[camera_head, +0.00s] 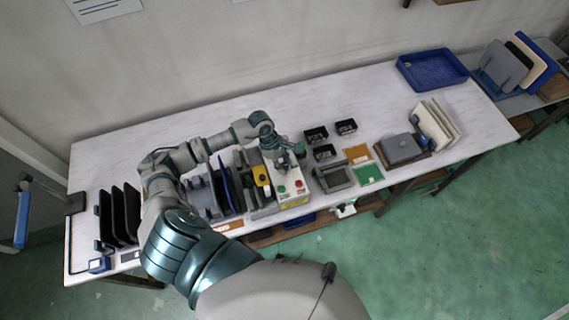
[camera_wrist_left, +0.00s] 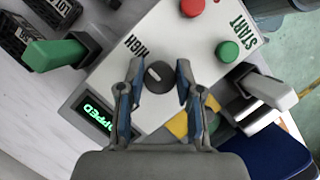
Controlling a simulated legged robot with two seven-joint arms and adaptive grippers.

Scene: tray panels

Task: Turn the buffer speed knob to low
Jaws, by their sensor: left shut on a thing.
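The buffer speed knob (camera_wrist_left: 158,77) is a small dark round knob on a white control box (camera_head: 291,186). In the left wrist view its pale mark points up-left, toward the printed word HIGH (camera_wrist_left: 136,47). My left gripper (camera_wrist_left: 160,68) is shut on the knob, one finger on each side. In the head view my left gripper (camera_head: 284,152) is over the back of the box and hides the knob. No LOW label is visible. A red button (camera_wrist_left: 192,7), a green button (camera_wrist_left: 228,51) marked START and a green-lit display (camera_wrist_left: 97,118) ending in "OPPED" show on the box.
Black bins (camera_head: 316,135) stand right of the box. A yellow-topped device (camera_head: 261,180) and upright panels (camera_head: 226,183) stand close on its left. A grey block (camera_head: 401,149) and blue tray (camera_head: 432,70) are farther right. The back-left table is clear.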

